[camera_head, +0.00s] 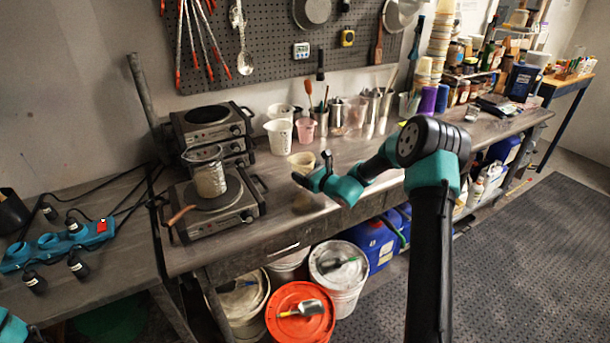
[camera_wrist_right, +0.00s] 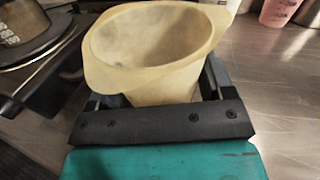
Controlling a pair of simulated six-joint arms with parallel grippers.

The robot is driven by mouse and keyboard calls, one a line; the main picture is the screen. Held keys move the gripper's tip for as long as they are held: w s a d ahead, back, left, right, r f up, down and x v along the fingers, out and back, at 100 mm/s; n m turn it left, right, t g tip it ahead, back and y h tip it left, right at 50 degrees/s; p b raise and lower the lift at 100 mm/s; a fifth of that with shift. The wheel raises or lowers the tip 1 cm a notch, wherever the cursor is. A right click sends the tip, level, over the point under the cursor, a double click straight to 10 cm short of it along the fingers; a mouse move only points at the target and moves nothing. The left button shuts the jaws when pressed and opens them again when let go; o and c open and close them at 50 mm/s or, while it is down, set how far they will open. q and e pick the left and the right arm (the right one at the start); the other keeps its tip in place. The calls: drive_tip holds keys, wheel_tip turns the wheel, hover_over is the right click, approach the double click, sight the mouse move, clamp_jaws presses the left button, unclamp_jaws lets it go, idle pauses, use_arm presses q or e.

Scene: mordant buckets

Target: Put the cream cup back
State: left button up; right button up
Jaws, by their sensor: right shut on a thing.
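The cream cup (camera_head: 301,161) is at the front middle of the counter, right of the hot plates. My right gripper (camera_head: 309,170) is shut on it, with a finger on either side. In the right wrist view the cup (camera_wrist_right: 150,50) sits upright between the fingers of the gripper (camera_wrist_right: 158,88), its wide mouth facing up, and looks empty. Its base is hidden behind the gripper, so I cannot tell whether it touches the counter. My left gripper is not in view; only a bit of teal arm shows at the bottom left.
A white jug (camera_head: 279,136) and a pink cup (camera_head: 305,131) stand behind the cream cup. Stacked hot plates (camera_head: 212,130) and a front hot plate (camera_head: 215,215) with a glass jar (camera_head: 206,176) stand to the left. Steel pots line the wall. Buckets sit below the counter.

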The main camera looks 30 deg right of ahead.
drive_tip(key=shift+w+d+f, duration=0.1)
drive_tip(key=shift+w+d, duration=0.35)
drive_tip(key=shift+w, duration=0.25)
drive_tip(key=shift+w+d+f, duration=0.1)
drive_tip(key=shift+w+d, duration=0.3)
drive_tip(key=shift+w, duration=0.25)
drive_tip(key=shift+w+d, duration=0.1)
drive_tip(key=shift+w, duration=0.1)
drive_tip(key=shift+f, duration=1.7)
drive_tip(key=shift+f, duration=0.15)
drive_tip(key=o, duration=1.1)
drive_tip(key=shift+c, duration=0.2)
